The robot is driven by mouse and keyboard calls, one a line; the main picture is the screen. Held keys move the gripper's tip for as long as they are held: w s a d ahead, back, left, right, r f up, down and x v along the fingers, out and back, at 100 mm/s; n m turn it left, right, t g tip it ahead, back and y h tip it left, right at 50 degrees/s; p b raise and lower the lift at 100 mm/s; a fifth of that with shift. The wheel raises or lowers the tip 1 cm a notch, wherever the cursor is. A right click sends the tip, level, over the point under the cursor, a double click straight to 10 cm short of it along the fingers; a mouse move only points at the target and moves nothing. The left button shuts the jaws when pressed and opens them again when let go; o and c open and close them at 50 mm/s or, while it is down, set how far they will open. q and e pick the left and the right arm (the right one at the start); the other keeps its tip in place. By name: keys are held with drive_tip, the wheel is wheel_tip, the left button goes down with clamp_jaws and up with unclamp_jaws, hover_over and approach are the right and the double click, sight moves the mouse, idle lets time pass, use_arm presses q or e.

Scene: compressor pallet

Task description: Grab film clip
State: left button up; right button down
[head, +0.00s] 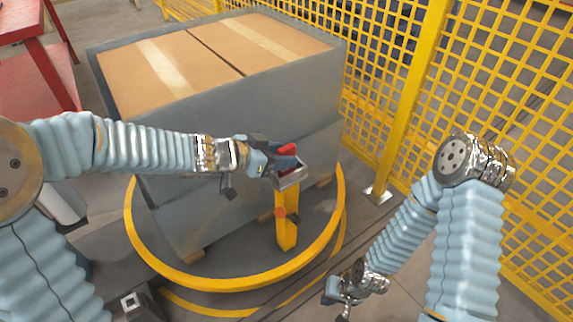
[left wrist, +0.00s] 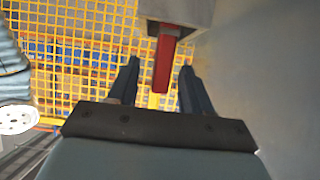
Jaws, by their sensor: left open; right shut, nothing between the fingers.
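The film clip appears to be the red piece (head: 288,149) at the grey metal head (head: 292,178) on top of a yellow post, in front of the wrapped pallet. In the left wrist view, the red bar (left wrist: 163,62) reaches down from a grey block (left wrist: 180,12) into the gap between my left fingers. My left gripper (head: 278,160) is open around the red piece, with a finger on either side and visible gaps. My right gripper (head: 343,302) is shut and empty, low at the bottom of the head view, away from the post.
A pallet of cardboard boxes (head: 185,70) in grey film (head: 225,120) stands inside a yellow floor ring (head: 190,281). The yellow post (head: 287,232) rises at its front. Yellow mesh fencing (head: 520,130) closes the right and back. A red table (head: 18,18) stands at the left.

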sight(292, 154)
use_arm(q)
drive_tip(key=b+x, duration=0.1)
drive_tip(key=x, duration=0.3)
drive_tip(key=shift+w+d+f, duration=0.1)
drive_tip(key=shift+w+d, duration=0.05)
clamp_jaws()
